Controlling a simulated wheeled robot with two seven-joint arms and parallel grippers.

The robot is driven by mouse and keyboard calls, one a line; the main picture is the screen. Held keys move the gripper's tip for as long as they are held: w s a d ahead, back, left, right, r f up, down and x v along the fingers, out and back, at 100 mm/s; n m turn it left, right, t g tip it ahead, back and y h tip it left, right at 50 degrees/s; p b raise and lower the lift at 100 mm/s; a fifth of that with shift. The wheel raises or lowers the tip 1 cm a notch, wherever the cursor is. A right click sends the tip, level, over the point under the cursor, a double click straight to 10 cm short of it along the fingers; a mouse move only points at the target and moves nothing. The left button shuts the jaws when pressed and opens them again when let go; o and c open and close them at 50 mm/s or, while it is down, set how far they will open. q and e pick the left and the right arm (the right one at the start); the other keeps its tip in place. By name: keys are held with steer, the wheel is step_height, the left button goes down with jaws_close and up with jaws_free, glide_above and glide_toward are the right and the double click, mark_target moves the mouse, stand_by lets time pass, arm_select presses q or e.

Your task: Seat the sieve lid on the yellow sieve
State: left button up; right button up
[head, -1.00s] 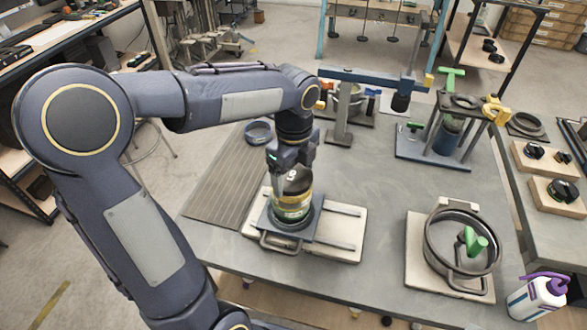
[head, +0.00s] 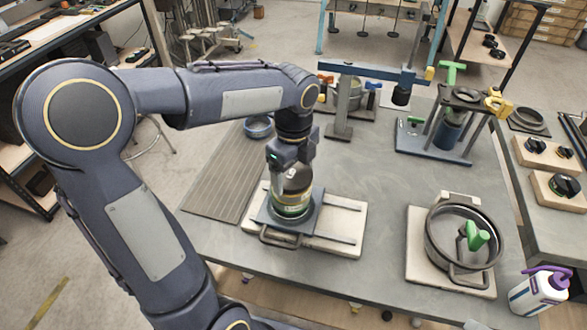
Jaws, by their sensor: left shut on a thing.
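The yellow sieve (head: 291,208) shows as a squat round stack with a dull yellow-green band. It stands upright on a blue-grey square plate over a pale base, left of the table's middle. The dark sieve lid (head: 296,184) is at the top of the stack, under my left gripper (head: 289,180). My left gripper points down from above and is shut on the lid. The gripper hides part of the lid, and I cannot tell whether its rim is fully down on the sieve. My right gripper is not in view.
A round dark pan with a green handle (head: 474,236) stands on a pale board at right. A white bottle (head: 538,293) is at the right front. A stand with a green T-handle (head: 452,72) and a blue-beamed press (head: 368,71) are behind. The table's middle is clear.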

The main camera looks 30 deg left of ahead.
arm_select(q)
steer(key=shift+f, duration=0.1)
steer(key=o, duration=1)
step_height(320, 180, up, 8)
steer(key=shift+f, duration=0.1)
steer(key=shift+s, duration=0.1)
